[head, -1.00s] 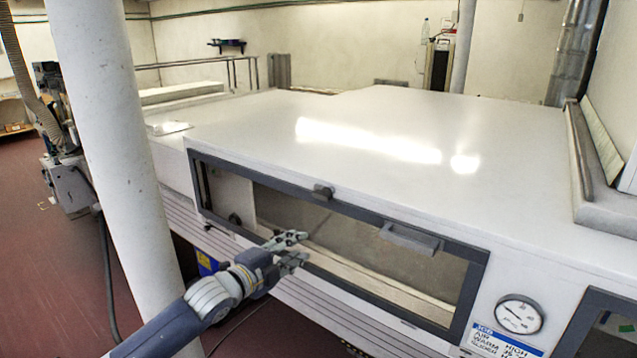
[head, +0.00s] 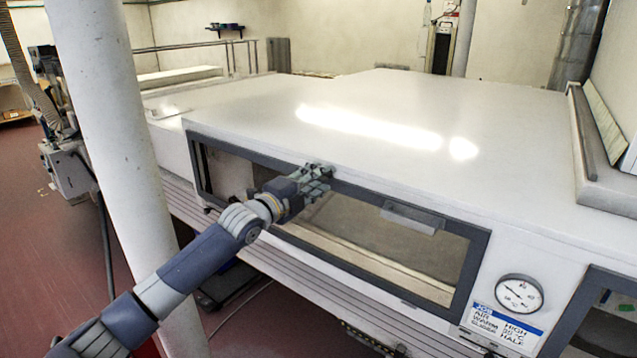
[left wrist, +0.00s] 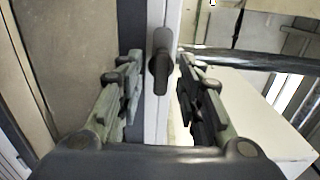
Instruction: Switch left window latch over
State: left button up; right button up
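The left window (head: 345,228) is a long grey-framed pane in the front of the white tunnel. Its latch is a dark knob on the top frame bar; in the head view my left gripper hides it. In the left wrist view the latch (left wrist: 160,62) sits between the two fingers of my left gripper (left wrist: 158,85), with a gap on both sides. My left gripper (head: 316,180) is open at the top edge of the window in the head view. My right gripper is not in view.
A grey handle (head: 412,217) sticks out of the window's top frame to the right of the latch. A round gauge (head: 519,294) and a label lie further right. A white pillar (head: 122,150) stands close at the left. The tunnel's white top (head: 300,140) is clear.

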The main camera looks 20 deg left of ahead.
pick_arm(q)
jog(key=shift+w+d, duration=0.25)
jog(key=shift+w, duration=0.3)
jog(key=shift+c, duration=0.5)
grip_shut()
